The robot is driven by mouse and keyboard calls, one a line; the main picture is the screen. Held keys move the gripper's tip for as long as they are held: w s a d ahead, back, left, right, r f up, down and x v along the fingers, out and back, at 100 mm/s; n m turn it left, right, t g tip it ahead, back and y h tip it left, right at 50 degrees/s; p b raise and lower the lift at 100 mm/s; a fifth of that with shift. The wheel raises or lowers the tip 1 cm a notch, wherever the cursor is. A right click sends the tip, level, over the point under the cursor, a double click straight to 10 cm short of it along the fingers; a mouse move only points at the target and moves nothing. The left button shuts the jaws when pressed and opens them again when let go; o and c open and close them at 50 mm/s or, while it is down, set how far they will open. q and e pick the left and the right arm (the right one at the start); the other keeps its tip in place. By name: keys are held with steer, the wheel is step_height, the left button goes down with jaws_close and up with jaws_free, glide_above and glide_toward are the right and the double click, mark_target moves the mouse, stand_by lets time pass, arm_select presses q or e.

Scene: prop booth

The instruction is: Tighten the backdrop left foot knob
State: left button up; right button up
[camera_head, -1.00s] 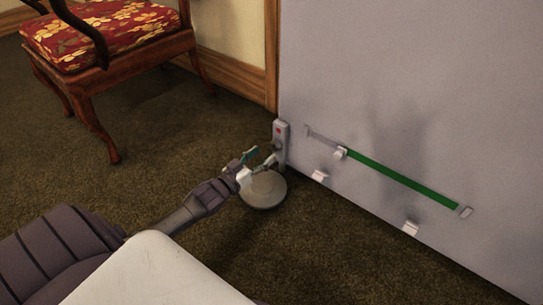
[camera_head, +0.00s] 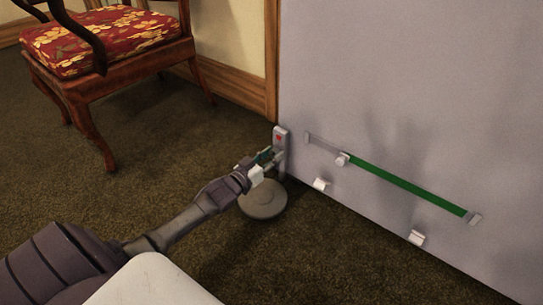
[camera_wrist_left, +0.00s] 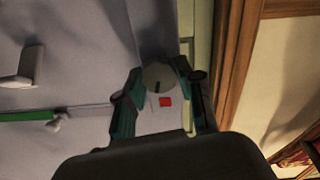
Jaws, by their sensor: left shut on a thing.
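The backdrop's left foot is a round grey disc (camera_head: 263,201) on the carpet with a short grey post (camera_head: 281,145) at the panel's left edge. The post carries a red mark near its top. My left gripper (camera_head: 267,158) reaches the post from the left, just above the disc. In the left wrist view the round grey knob (camera_wrist_left: 159,77) with a dark slot sits between my left gripper's two teal fingers (camera_wrist_left: 158,98). The gripper is shut on the knob. In the head view the fingers hide the knob. My right gripper is not in view.
The large grey backdrop panel (camera_head: 420,90) fills the right side. It carries a green strip (camera_head: 410,186) and small white clips (camera_head: 416,238) along its lower part. A wooden chair (camera_head: 112,62) with a red floral seat stands at upper left. Carpet between them is clear.

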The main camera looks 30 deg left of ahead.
arm_select(q)
steer(key=shift+c, duration=0.5)
steer(key=shift+r+m+p, duration=0.2)
steer(key=shift+m+p, duration=0.5)
steer(key=shift+p, duration=0.3)
steer(key=m+p, duration=0.2)
steer(key=shift+p, duration=0.3)
steer(key=m+p, duration=0.3)
steer(key=m, duration=0.1)
steer(key=shift+d+m, duration=0.1)
steer(key=shift+m, duration=0.2)
steer(key=m, duration=0.2)
steer(key=shift+f+m+p, duration=0.1)
steer(key=shift+m+p, duration=0.3)
steer(key=m+y, duration=0.1)
steer(key=m, duration=0.6)
steer(key=shift+f+m, duration=0.15)
steer(key=shift+m, duration=0.25)
steer(key=shift+d, duration=0.1)
